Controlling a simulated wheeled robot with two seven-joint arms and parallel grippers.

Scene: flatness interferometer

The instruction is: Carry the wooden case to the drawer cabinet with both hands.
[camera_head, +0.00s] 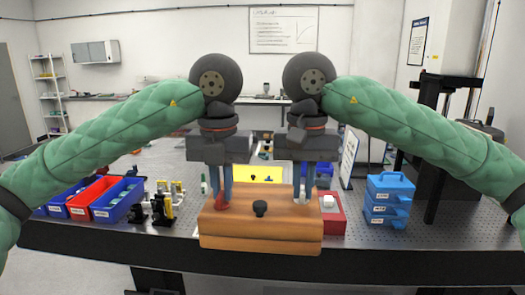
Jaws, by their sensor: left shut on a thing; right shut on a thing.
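The wooden case (260,233) is in the middle of the head view, at the front edge of the dark perforated table, with a black knob (260,208) on it. My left gripper (222,200) is shut on the left part of the case, with something red at its fingertips. My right gripper (302,198) is shut on the right part of the case. The grippers hide part of the case's back. I cannot tell whether the case rests on the table or hangs just above it. I cannot make out the drawer cabinet for certain.
On the table (375,240), blue and red bins (92,198) and small black-and-yellow mounts (160,208) stand at left. A red box (332,222) is right beside the case. A stack of blue cases (388,198) stands further right. A dark frame (440,150) rises at far right.

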